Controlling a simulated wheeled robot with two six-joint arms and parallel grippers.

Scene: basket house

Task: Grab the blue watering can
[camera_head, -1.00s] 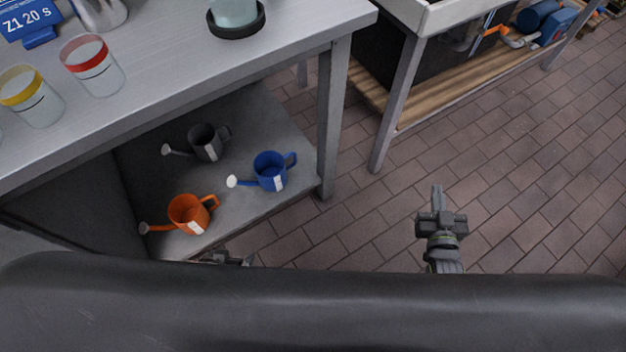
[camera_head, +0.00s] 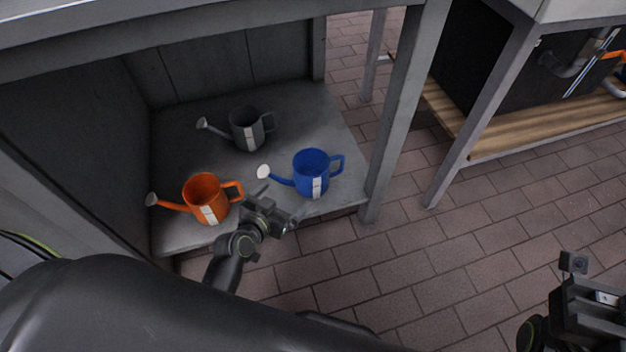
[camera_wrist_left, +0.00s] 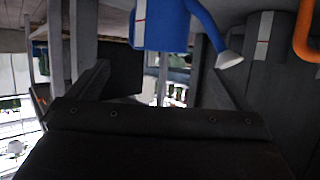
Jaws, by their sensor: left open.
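The blue watering can (camera_head: 311,174) stands upright on the grey lower shelf, with its pale spout head pointing left and its handle to the right. My left gripper (camera_head: 279,201) is at the shelf's front edge, in front of and slightly left of the blue can. It is open with nothing between its fingers. In the left wrist view, which appears upside down, the blue can (camera_wrist_left: 163,27) is at the top beyond the spread fingers, apart from them. My right gripper (camera_head: 575,275) is at the lower right over the floor; its jaw opening is unclear.
An orange watering can (camera_head: 206,199) stands left of my left gripper, close by. A dark grey can (camera_head: 246,130) stands behind. A table leg (camera_head: 397,120) rises right of the blue can. The tiled floor (camera_head: 400,280) in front is clear.

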